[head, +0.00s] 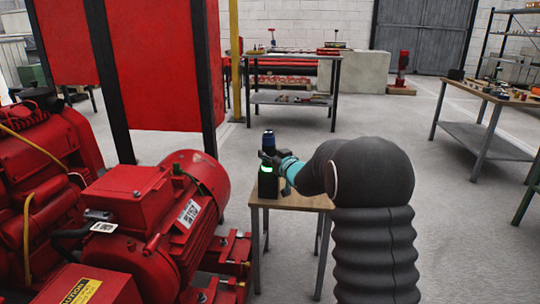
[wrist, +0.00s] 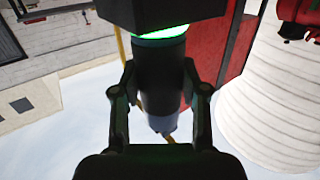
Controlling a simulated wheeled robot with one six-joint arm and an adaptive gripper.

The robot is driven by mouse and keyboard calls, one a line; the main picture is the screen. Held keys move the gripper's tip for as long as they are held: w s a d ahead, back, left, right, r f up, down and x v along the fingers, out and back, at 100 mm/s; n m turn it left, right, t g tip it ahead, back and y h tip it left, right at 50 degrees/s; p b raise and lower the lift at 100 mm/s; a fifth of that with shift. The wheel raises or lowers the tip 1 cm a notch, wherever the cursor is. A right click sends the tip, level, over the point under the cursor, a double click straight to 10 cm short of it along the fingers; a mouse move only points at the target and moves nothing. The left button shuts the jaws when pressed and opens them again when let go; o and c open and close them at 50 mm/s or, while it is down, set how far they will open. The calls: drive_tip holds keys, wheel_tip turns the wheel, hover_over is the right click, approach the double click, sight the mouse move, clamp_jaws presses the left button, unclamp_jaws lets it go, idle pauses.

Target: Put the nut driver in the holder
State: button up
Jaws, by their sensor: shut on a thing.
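The nut driver (head: 268,138) shows a dark blue handle standing upright above my gripper (head: 271,155) in the head view. My gripper is shut on it, with a finger on each side of the dark cylinder (wrist: 160,95) in the wrist view. The holder (head: 267,187) is a black block with a green light, on a small wooden table directly under the gripper. In the wrist view the holder (wrist: 165,14) is at the top, with a glowing green ring where the driver meets it. The driver's lower end is hidden, so its depth in the holder cannot be told.
The small wooden table (head: 305,202) is otherwise bare where visible. A red pump motor (head: 165,210) stands close on the left, with a red cabinet (head: 150,60) behind it. Workbenches stand at the back (head: 293,80) and right (head: 490,92). The floor between is clear.

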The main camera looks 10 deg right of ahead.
drive_tip(key=o, duration=1.3)
drive_tip(key=shift+r, duration=0.15)
drive_tip(key=s+d+r+m+g+h, duration=0.1)
drive_tip(key=s+d+h, duration=0.1)
drive_tip(key=s, duration=0.7)
drive_tip(key=s+d+r+m+g+h, duration=0.1)
drive_tip(key=s+d+g+h, duration=0.15)
drive_tip(key=s, duration=0.65)
drive_tip(key=s+d+r+m+g+h, duration=0.1)
drive_tip(key=s+r+m+h, duration=0.15)
drive_tip(key=s, duration=0.65)
drive_tip(key=s+a+f+g, duration=0.2)
drive_tip(key=s, duration=0.6)
drive_tip(key=s+a+f+g+y, duration=0.1)
drive_tip(key=s+f+g, duration=0.1)
drive_tip(key=s, duration=0.7)
drive_tip(key=s+a+f+n+g, duration=0.1)
drive_tip(key=s+a+f+g, duration=0.1)
drive_tip(key=s, duration=0.6)
drive_tip(key=shift+s+a+f+g+y, duration=0.1)
drive_tip(key=shift+a+f+g+y, duration=0.05)
drive_tip(key=shift+f, duration=0.3)
drive_tip(key=shift+s+a+f+g+y, duration=0.1)
drive_tip(key=shift+a+f+y, duration=0.05)
drive_tip(key=shift+f, duration=0.25)
